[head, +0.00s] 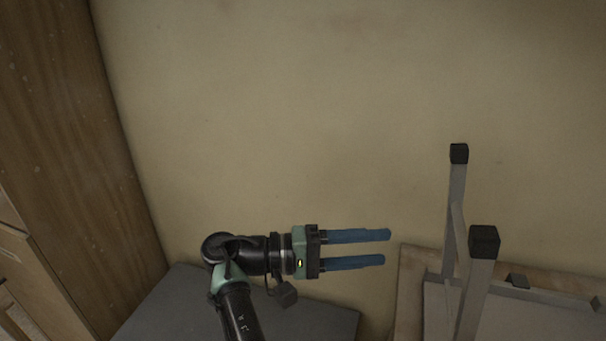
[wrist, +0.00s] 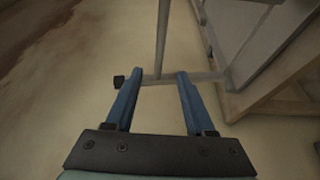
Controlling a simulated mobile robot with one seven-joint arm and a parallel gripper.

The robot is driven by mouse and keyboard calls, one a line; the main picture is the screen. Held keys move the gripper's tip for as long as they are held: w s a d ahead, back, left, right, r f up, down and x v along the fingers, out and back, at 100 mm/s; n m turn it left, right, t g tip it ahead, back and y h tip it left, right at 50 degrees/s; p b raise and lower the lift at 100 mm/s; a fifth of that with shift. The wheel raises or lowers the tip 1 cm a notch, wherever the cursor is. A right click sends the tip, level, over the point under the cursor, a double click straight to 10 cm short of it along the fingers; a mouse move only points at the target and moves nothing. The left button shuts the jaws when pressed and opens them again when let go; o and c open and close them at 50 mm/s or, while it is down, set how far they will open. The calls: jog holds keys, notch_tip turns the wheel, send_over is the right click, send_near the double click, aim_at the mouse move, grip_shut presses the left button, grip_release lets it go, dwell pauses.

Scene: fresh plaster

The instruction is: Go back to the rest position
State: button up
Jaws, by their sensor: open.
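My gripper (head: 387,248) has two blue fingers and points to the right in the head view. It is open, with a clear gap between the fingers and nothing held. In the wrist view my gripper (wrist: 155,75) shows its fingers spread apart. I cannot tell how far these are from the fingertips.
A frame with grey legs and black end caps (head: 459,154) stands at the right, by a wooden-edged surface (head: 409,290). A wooden cabinet (head: 65,150) stands at the left. A dark grey flat surface (head: 180,305) lies below my arm. The plain wall (head: 280,110) fills the back.

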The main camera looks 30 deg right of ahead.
jog(key=w+a+r+n+t+y, duration=0.25)
jog(key=w+a+t, duration=0.35)
jog(key=w+t, duration=0.6)
jog(key=w+a+r+n+t+y, duration=0.1)
jog(key=w+a+r+t+y, duration=0.3)
jog(key=a+r+t, duration=0.75)
jog(key=s+a+r+t+y, duration=0.2)
jog(key=s+a+r+t, duration=0.15)
jog(key=r, duration=0.45)
jog(key=s+a+r+t+y, duration=0.3)
jog(key=s+a+r, duration=0.15)
jog(key=r, duration=0.35)
jog(key=s+a+r+n+t+y, duration=0.2)
jog(key=s+a+r+t+y, duration=0.2)
jog(key=s+r, duration=0.4)
jog(key=s+a+t, duration=0.1)
jog(key=s, duration=0.2)
jog(key=shift+s+a+r+t, duration=0.3)
jog(key=shift+a, duration=0.05)
jog(key=shift+d+y, duration=0.1)
jog(key=shift+y, duration=0.15)
